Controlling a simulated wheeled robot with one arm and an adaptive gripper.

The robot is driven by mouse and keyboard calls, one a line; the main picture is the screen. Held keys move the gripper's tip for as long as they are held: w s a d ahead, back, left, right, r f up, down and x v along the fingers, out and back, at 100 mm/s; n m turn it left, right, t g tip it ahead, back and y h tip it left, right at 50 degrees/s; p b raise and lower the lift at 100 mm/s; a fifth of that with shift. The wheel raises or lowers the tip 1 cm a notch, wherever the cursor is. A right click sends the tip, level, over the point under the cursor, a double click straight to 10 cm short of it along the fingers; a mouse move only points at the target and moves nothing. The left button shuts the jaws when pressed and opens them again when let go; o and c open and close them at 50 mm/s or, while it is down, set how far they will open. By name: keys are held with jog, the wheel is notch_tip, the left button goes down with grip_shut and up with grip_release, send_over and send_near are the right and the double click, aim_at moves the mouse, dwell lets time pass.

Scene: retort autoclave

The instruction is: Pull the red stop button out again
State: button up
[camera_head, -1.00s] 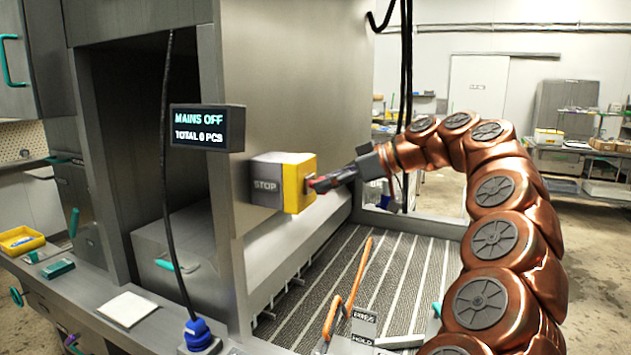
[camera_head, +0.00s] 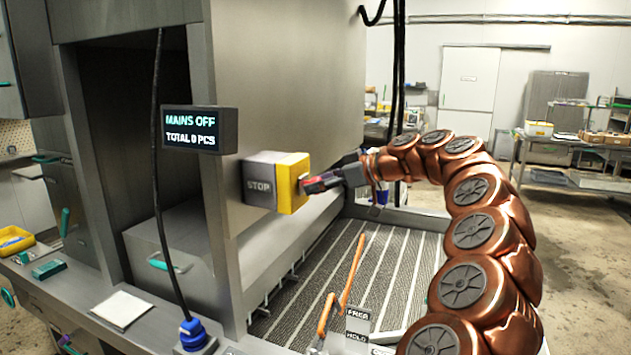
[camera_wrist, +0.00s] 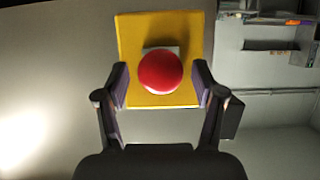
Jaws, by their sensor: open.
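The red stop button (camera_wrist: 160,71) is a round red head on the yellow face of the stop box (camera_wrist: 128,50) in the wrist view. My gripper (camera_wrist: 160,88) is open, with one finger on each side of the button and a gap to it on both sides. In the head view the stop box (camera_head: 258,184) has a grey side marked STOP and a yellow front, and it is fixed to the steel housing. My gripper (camera_head: 308,184) reaches its yellow front from the right.
A display (camera_head: 199,128) reading MAINS OFF and TOTAL 0 PCS hangs left of the box. A black cable (camera_head: 157,200) hangs to a blue plug. An orange lever (camera_head: 350,275) and a FREE/HOLD sign (camera_head: 358,325) stand below over the ribbed bed.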

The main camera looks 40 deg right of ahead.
jog(key=shift+w+a+f, duration=0.2)
jog(key=shift+w+a, duration=0.1)
jog(key=shift+w, duration=0.15)
jog(key=shift+c, duration=0.4)
grip_shut()
